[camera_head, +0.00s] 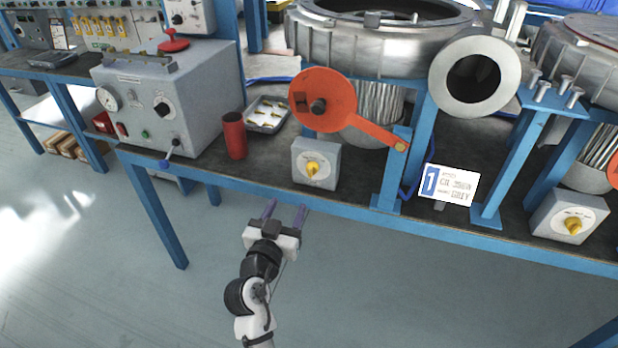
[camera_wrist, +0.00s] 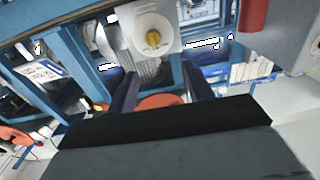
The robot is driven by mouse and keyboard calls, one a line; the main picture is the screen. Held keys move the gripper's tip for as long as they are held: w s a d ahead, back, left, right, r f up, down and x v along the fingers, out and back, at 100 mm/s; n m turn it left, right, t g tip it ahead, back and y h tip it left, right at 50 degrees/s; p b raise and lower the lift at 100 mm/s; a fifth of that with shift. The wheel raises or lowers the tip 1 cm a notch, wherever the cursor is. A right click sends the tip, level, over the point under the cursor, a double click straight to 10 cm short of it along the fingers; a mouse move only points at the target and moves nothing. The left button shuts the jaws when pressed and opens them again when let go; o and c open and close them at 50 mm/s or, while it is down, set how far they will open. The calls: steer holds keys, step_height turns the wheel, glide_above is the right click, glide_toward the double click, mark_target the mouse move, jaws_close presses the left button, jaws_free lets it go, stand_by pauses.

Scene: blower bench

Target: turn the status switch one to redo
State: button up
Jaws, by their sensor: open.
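Status switch one looks to be the grey box (camera_head: 300,175) with a round white dial and a yellow knob (camera_head: 313,168), at the bench's front edge left of the number 1 sign (camera_head: 448,186). The dial's lettering is too small to read. In the wrist view the yellow knob (camera_wrist: 153,39) shows at the top, beyond and roughly between my fingertips. My gripper (camera_head: 285,208) is open and empty, in front of the bench edge and a little left of the switch, apart from it. A second similar switch box (camera_head: 560,228) stands far right.
A red cup (camera_head: 234,137) and a parts tray (camera_head: 266,113) stand left of the switch. A grey gauge box (camera_head: 160,100) with a lever is farther left. An orange disc with an arm (camera_head: 335,100) and blue post stand behind and right. The floor before the bench is clear.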

mark_target(310, 174)
steer(key=shift+h, duration=0.3)
steer(key=p+x, duration=0.1)
steer(key=x, duration=0.3)
steer(key=p+x, duration=0.2)
steer(key=x, duration=0.2)
steer(key=d+p+x, duration=0.1)
steer(key=x, duration=0.3)
steer(key=shift+f, duration=0.35)
steer(key=shift+p+x, duration=0.3)
steer(key=shift+x, duration=0.55)
steer(key=shift+f, duration=0.15)
steer(key=c, duration=1)
